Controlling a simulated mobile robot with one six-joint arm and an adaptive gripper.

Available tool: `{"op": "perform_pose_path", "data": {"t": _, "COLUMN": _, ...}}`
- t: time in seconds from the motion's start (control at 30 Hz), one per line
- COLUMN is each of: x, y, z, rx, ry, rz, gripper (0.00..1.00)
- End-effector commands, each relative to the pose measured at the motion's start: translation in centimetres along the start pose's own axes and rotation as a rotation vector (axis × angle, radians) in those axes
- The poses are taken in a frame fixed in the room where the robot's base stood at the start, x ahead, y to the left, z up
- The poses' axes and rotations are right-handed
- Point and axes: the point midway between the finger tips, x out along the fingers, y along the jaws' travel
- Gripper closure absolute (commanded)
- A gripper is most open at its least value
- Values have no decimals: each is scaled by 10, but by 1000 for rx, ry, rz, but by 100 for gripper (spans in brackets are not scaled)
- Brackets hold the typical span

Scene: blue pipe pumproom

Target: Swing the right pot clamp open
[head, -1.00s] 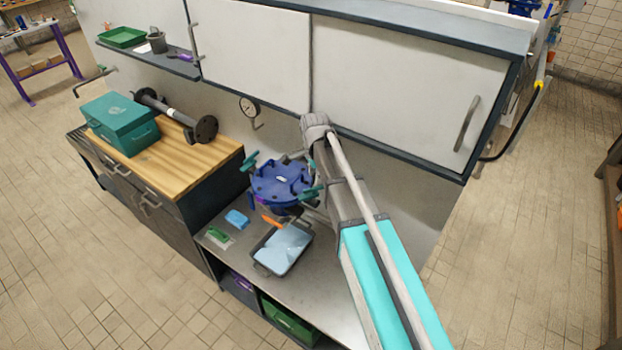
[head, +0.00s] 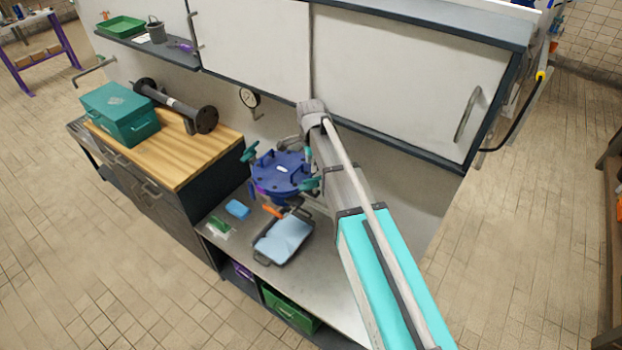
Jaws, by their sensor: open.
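A blue round pot (head: 280,176) with a bolted lid stands on the grey bench below the wall cabinets. Its right clamp has a teal handle (head: 308,183) at the pot's right rim, close beside my arm. Another clamp with a teal handle (head: 250,152) sits at the pot's back left. My arm rises from the lower right to a grey joint near the cabinets and comes down behind the pot's right side. My gripper (head: 292,144) shows only as small grey parts behind the pot, open. Its fingertips are mostly hidden, and I cannot tell whether it touches the clamp.
A dark tray with a light-blue sheet (head: 282,240), an orange-handled tool (head: 272,211), a blue sponge (head: 237,209) and a green brush (head: 218,225) lie in front of the pot. White cabinets (head: 400,75) overhang behind. A gauge (head: 249,98) hangs left. A teal box (head: 120,113) stands on the wooden top.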

Motion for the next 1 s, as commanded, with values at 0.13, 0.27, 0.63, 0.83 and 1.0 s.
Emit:
{"op": "perform_pose_path", "data": {"t": 0.13, "x": 13, "y": 0, "z": 0, "rx": 0, "ry": 0, "rz": 0, "gripper": 50}}
{"op": "perform_pose_path", "data": {"t": 0.27, "x": 24, "y": 0, "z": 0, "rx": 0, "ry": 0, "rz": 0, "gripper": 50}}
{"op": "perform_pose_path", "data": {"t": 0.63, "x": 51, "y": 0, "z": 0, "rx": 0, "ry": 0, "rz": 0, "gripper": 50}}
{"op": "perform_pose_path", "data": {"t": 0.83, "x": 62, "y": 0, "z": 0, "rx": 0, "ry": 0, "rz": 0, "gripper": 50}}
{"op": "perform_pose_path", "data": {"t": 1.0, "x": 66, "y": 0, "z": 0, "rx": 0, "ry": 0, "rz": 0, "gripper": 50}}
